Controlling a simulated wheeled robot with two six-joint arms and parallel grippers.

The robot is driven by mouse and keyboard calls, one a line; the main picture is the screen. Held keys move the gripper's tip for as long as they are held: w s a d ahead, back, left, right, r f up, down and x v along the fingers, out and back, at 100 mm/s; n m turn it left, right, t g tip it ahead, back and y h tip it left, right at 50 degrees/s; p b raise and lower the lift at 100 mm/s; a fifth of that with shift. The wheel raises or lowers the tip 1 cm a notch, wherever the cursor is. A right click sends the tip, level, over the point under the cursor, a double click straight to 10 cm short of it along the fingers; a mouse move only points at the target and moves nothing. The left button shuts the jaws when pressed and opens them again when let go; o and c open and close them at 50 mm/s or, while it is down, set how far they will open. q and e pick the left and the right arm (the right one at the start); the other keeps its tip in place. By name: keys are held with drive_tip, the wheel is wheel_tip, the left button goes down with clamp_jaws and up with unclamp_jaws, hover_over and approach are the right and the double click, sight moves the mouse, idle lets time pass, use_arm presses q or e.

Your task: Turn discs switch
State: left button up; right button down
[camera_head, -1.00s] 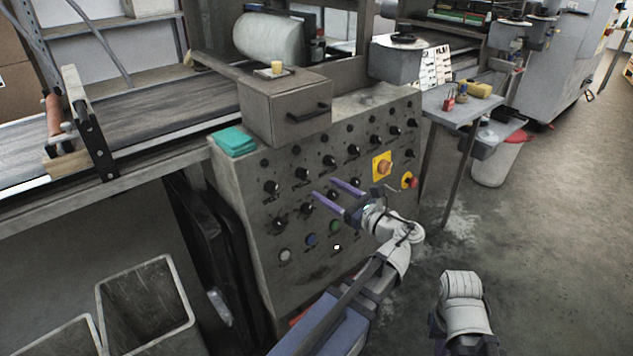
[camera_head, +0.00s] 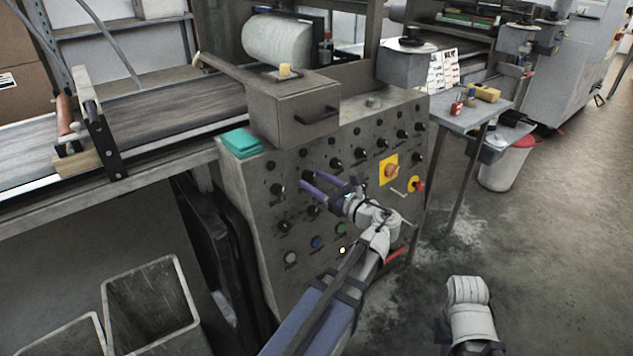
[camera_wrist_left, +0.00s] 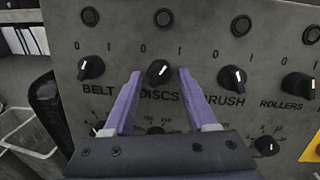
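The control panel (camera_head: 263,240) has rows of black knobs and faces me. In the left wrist view the discs switch (camera_wrist_left: 158,72) is a black knob with a white mark, above the label DISCS. The mark tilts up and to the right. My left gripper (camera_wrist_left: 158,82) is open, its two purple fingers spread on either side of the knob's lower part. I cannot tell whether they touch it. In the head view my left gripper (camera_head: 312,182) reaches the panel's upper knob row and hides part of it.
The BELT knob (camera_wrist_left: 91,67) is left of the discs switch and the BRUSH knob (camera_wrist_left: 231,77) right. A yellow-backed switch (camera_head: 391,171) and a red button (camera_head: 418,185) sit on the panel's right. A drawer box (camera_head: 290,112) juts out above the knobs.

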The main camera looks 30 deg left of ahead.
use_arm(q)
clamp_jaws()
drive_tip(key=shift+n, duration=0.3)
drive_tip(key=n+g+p, duration=0.1)
drive_tip(key=n, duration=0.3)
drive_tip(key=n+p, duration=0.1)
drive_tip(key=n, duration=0.3)
drive_tip(key=n+g+h+p, duration=0.1)
drive_tip(key=n+p, duration=0.1)
drive_tip(key=n, duration=0.2)
drive_tip(key=shift+w+r+g, duration=0.2)
drive_tip(key=shift+r+g, duration=0.1)
drive_tip(key=shift+n, duration=0.3)
idle(0.4)
drive_tip(key=shift+o, duration=1.1)
unclamp_jaws()
